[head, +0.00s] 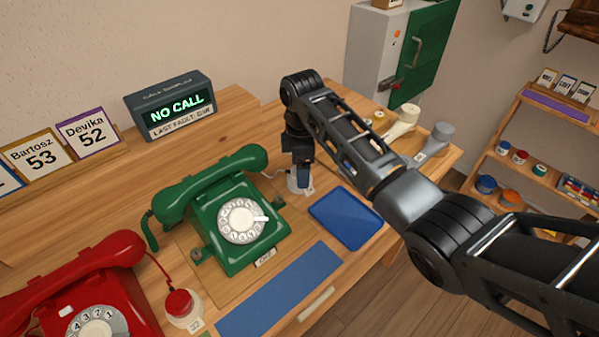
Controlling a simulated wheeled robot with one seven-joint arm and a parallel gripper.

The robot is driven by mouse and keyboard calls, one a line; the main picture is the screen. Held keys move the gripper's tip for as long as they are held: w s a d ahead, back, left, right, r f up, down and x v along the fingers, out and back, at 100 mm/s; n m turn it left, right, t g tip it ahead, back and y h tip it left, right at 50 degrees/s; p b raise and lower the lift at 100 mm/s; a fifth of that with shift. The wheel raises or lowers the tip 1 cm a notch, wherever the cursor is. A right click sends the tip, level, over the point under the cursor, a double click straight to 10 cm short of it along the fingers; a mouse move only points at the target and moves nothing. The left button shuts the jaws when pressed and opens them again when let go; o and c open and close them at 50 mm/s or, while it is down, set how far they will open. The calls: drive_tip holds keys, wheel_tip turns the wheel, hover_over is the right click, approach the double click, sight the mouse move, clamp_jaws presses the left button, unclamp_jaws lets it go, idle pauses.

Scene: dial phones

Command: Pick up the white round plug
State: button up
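My gripper (302,182) points down at the desk, just right of the green phone (230,208). Its fingertips are low and small in the picture, and I cannot tell whether they are open or shut. A white round piece (293,186) shows at the fingertips, with a small label beside it. The gripper hides much of it, so I cannot tell whether it is the white round plug or a base under one. I cannot tell whether the fingers touch it.
A blue tray (345,218) lies right of the green phone, a blue mat (280,290) in front. A red round plug (179,302) sits on a white base by the red phone (85,290). Cream (404,117) and grey (442,131) pieces stand behind my arm.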

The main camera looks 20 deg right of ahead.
drive_tip(key=c, duration=1)
drive_tip(key=shift+r, duration=0.1)
